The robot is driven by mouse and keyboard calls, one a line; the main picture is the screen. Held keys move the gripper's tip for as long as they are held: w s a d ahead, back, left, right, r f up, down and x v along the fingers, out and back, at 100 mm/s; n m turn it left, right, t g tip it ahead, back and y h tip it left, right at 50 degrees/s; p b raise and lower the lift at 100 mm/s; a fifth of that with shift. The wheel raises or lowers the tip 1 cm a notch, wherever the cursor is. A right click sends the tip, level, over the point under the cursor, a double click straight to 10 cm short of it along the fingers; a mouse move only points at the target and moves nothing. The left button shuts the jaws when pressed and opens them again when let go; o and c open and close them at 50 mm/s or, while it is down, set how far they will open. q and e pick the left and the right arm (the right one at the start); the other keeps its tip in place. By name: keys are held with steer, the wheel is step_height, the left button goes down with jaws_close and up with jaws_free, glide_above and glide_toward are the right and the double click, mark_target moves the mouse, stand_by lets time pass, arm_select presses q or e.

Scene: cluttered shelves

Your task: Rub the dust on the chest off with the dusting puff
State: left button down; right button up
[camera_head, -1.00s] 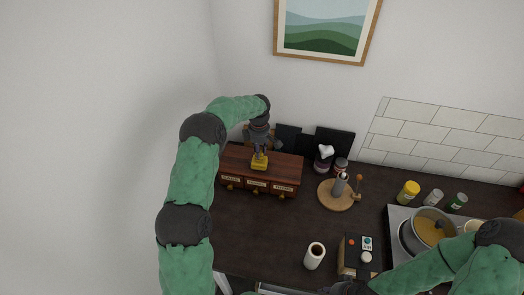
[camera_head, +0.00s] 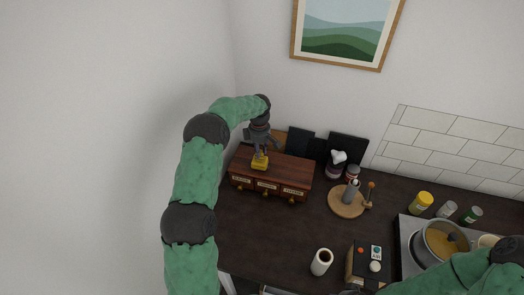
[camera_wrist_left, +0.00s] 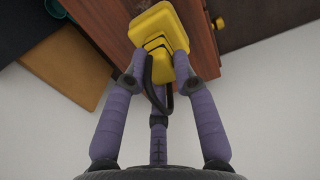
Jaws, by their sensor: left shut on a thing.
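The chest (camera_head: 291,168) is a reddish-brown wooden box with several small labelled drawers, standing on the dark counter near the wall. My left gripper (camera_head: 260,153) is shut on the yellow dusting puff (camera_head: 260,162) and holds it at the chest's top, left of its middle. In the left wrist view the fingers (camera_wrist_left: 160,70) close around the puff's handle, and the yellow puff (camera_wrist_left: 170,22) appears against the wooden top (camera_wrist_left: 110,12). A faint pale patch shows beside the puff; I cannot tell how much dust there is. My right gripper is out of view.
Right of the chest are a dark jar with a white top (camera_head: 337,163), a round wooden board (camera_head: 345,203) with a grey mill, and a pot (camera_head: 436,240) on the stove. A white cup (camera_head: 321,261) and a box with buttons (camera_head: 369,263) stand in front. Counter before the chest is clear.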

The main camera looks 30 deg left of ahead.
arm_select(q)
steer(key=shift+w+r+p, duration=0.1)
steer(key=shift+r+p, duration=0.3)
steer(key=shift+r, duration=0.3)
steer(key=shift+r+p, duration=1.25)
steer(key=shift+r, duration=1.5)
steer(key=c, duration=1.8)
jaws_free()
jaws_close()
steer(key=shift+r+p, duration=0.1)
steer(key=shift+p, duration=0.5)
steer(key=shift+f+b, duration=1.3)
steer(key=shift+f, duration=1.7)
